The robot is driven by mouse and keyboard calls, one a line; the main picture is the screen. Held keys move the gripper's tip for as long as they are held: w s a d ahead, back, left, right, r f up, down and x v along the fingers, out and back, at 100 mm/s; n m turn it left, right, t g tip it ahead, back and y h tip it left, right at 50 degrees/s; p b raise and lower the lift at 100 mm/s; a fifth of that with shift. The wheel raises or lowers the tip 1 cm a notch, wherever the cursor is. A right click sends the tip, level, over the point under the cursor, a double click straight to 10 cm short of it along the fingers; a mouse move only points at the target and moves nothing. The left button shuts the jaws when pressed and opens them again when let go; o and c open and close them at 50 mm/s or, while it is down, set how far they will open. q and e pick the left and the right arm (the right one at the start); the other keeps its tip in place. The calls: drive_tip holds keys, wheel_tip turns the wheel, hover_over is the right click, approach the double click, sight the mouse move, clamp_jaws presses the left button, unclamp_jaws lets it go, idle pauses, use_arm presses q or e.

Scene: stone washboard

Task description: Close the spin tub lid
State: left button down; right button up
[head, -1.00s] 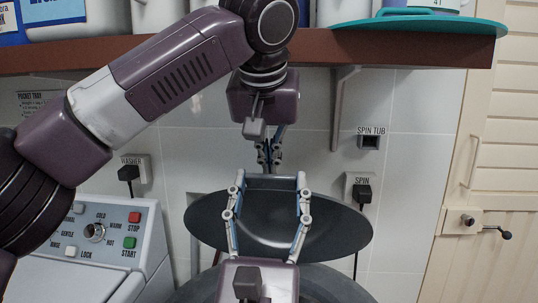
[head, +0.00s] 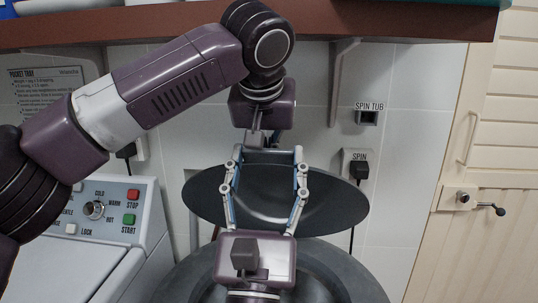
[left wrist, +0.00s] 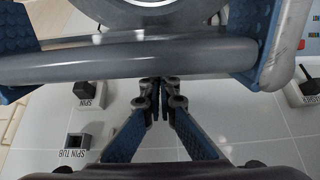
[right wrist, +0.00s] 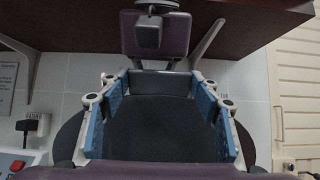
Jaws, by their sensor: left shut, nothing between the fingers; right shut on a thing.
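The spin tub lid (head: 275,205) is a dark round disc in the middle of the head view, tilted up above the dark grey tub (head: 345,280), with a gap at its front. My right gripper (head: 268,155) reaches up from below in front of the lid, its fingers spread wide and shut on the lid's far edge part. The right wrist view shows this grip (right wrist: 158,82) over the lid. My left gripper (left wrist: 160,88) is shut and empty behind the lid, pointing down; its tips are mostly hidden in the head view. The left wrist view shows the lid's grey edge (left wrist: 130,62) close by, apart from its tips.
A washer panel (head: 100,212) with red and green buttons stands at the left. A brown shelf (head: 400,28) hangs above, with a bracket below it. Spin (head: 359,170) and spin tub (head: 367,117) sockets are on the tiled wall. A cream door (head: 480,240) is at the right.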

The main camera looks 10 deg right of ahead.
drive_tip(key=shift+w+d, duration=0.2)
idle(0.3)
drive_tip(key=o, duration=1.7)
drive_tip(key=shift+s+a, duration=0.15)
drive_tip(key=shift+s, duration=0.05)
